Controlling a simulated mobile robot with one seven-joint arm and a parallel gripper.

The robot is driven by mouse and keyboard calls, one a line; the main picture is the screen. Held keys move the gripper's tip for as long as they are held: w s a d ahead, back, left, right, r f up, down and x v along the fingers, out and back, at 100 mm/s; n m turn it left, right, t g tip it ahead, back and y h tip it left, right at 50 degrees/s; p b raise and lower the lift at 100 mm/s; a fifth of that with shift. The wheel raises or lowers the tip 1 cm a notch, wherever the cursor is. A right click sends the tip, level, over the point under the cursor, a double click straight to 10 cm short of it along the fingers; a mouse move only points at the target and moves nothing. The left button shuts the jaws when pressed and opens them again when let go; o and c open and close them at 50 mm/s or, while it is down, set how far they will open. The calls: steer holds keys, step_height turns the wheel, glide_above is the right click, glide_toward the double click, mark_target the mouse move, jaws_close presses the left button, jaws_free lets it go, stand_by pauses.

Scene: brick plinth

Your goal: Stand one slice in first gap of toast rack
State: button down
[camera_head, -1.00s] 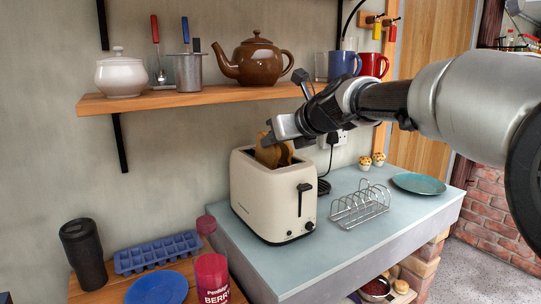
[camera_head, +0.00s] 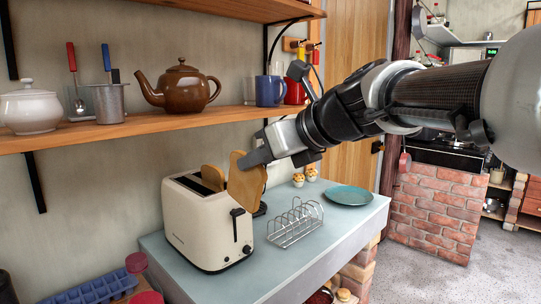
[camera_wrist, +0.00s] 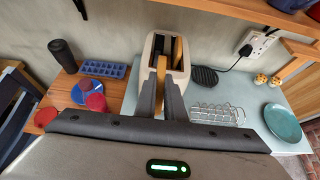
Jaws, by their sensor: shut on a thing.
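My gripper (camera_head: 258,157) is shut on a brown slice of toast (camera_head: 246,184), upright, at the cream toaster's (camera_head: 205,226) right end. The slice stands much higher than the other one; whether its lower edge is clear of the slot I cannot tell. A second slice (camera_head: 212,177) sits in the toaster with its top showing. In the wrist view the held slice (camera_wrist: 161,70) is between the two fingers, seen edge-on, in front of the toaster (camera_wrist: 150,57). The wire toast rack (camera_head: 296,224) stands empty on the counter to the right of the toaster; it also shows in the wrist view (camera_wrist: 218,114).
A wooden shelf (camera_head: 140,128) with a teapot (camera_head: 178,86) and mugs hangs above the toaster. The pale blue counter (camera_head: 345,222) is clear around the rack.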

step_height(320, 180, up, 2)
steer(key=shift+s+d+r+g+p, duration=0.1)
steer(key=shift+g+p, duration=0.2)
steer(key=shift+p, duration=0.6)
steer(key=s+d+h+p, duration=0.1)
steer(key=p, duration=0.4)
steer(key=shift+s+d+r+g, duration=0.1)
steer(key=shift+d+r+g, duration=0.1)
steer(key=shift+g, duration=0.2)
steer(key=w+d+f+p, duration=0.1)
steer(key=w+f+p, duration=0.3)
steer(key=w, duration=0.3)
steer(key=w+d+f+h+p, duration=0.1)
steer(key=w+f+p, duration=0.2)
steer(key=w, duration=0.4)
steer(key=w+d+f+p, duration=0.2)
steer(key=w+f+p, duration=0.2)
steer(key=w, duration=0.2)
step_height(320, 180, down, 10)
steer(key=b, duration=0.2)
steer(key=shift+w+a+g+h, duration=0.15)
steer(key=shift+w+g+h, duration=0.15)
steer(key=shift+g, duration=0.1)
